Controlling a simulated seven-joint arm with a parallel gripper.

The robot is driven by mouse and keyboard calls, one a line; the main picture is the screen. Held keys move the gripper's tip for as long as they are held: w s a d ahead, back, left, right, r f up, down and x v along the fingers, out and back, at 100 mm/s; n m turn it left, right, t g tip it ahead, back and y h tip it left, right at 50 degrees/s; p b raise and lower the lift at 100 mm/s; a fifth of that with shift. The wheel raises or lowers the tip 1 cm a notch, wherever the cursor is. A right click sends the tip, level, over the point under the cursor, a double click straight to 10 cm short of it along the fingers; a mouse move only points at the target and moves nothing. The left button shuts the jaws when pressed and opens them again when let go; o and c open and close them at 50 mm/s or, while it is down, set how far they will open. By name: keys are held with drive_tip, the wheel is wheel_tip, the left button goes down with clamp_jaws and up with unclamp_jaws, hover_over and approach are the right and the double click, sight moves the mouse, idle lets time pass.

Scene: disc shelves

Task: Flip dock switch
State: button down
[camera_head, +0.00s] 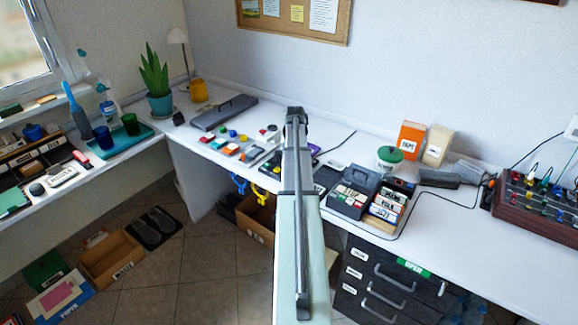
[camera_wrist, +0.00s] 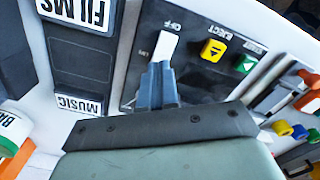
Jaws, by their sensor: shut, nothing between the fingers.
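The dock is a dark panel (camera_wrist: 205,70) in the wrist view, with a white switch (camera_wrist: 163,47) between an OFF label and another label that looks like ON. A yellow EJECT button (camera_wrist: 213,50) and a green button (camera_wrist: 245,63) sit beside the switch. My gripper (camera_wrist: 156,72) is shut and empty, its fingertips right at the near end of the switch. I cannot tell whether they touch it. In the head view my gripper (camera_head: 296,112) is over the desk, and my arm hides much of the dock.
A dark slotted box with FILMS (camera_wrist: 85,10) and MUSIC (camera_wrist: 78,98) labels stands left of the dock in the wrist view. Coloured pieces (camera_wrist: 290,130) lie to the right. In the head view, disc boxes (camera_head: 352,195) stand right of my arm, and a plant (camera_head: 157,80) stands far left.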

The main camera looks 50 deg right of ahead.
drive_tip(key=shift+f, duration=0.95)
idle(1.1)
drive_tip(key=shift+r, duration=0.15)
drive_tip(key=shift+r, duration=3.35)
